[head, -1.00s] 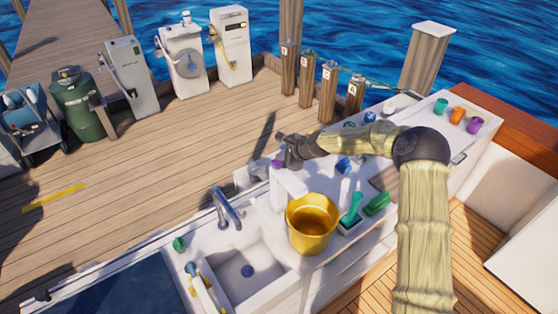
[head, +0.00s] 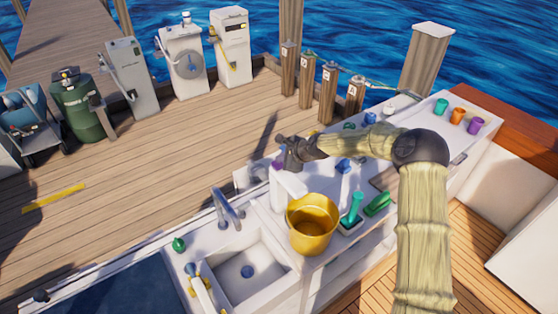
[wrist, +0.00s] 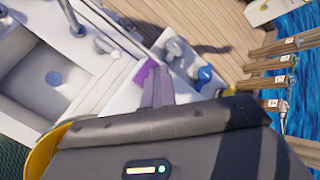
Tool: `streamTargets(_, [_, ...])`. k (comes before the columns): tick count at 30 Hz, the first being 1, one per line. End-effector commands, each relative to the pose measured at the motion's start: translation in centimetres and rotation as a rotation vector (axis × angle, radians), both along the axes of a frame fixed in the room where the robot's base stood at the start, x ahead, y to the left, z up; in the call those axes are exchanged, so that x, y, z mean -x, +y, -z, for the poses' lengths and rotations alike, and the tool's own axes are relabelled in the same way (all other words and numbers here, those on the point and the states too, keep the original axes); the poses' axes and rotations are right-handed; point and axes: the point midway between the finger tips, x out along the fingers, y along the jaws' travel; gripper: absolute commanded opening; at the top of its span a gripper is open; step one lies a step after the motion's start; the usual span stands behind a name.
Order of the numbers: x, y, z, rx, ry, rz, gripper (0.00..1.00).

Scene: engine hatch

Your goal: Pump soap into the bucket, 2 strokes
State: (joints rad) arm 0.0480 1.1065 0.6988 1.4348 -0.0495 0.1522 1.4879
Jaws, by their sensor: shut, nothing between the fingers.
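A white soap bottle (head: 289,190) with a purple pump top (head: 277,166) stands upright on the counter, behind the bucket. The yellow bucket (head: 312,232) stands on the counter right of the sink, and its inside looks golden with no soap that I can make out. My gripper (head: 284,160) is shut and empty, right over the bottle at the purple top. In the wrist view the fingertips (wrist: 157,88) are beside or on the purple top (wrist: 145,73); I cannot tell whether they touch. The bucket's rim shows at the lower left there (wrist: 42,152).
A sink (head: 245,270) with a grey faucet (head: 228,208) lies left of the bucket. A teal-handled brush (head: 352,212) and a green brush (head: 377,205) lie to its right. Teal, orange and purple cups (head: 458,116) stand at the counter's far right end.

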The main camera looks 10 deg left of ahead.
Motion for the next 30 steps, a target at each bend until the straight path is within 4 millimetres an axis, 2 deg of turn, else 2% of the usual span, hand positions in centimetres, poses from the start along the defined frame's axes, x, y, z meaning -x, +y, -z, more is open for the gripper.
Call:
streamTargets(12, [0.1, -0.1, 0.2, 0.003, 0.004, 0.0, 0.0])
streamTargets(30, [0.0, 0.0, -2.7, 0.002, 0.001, -0.001, 0.0])
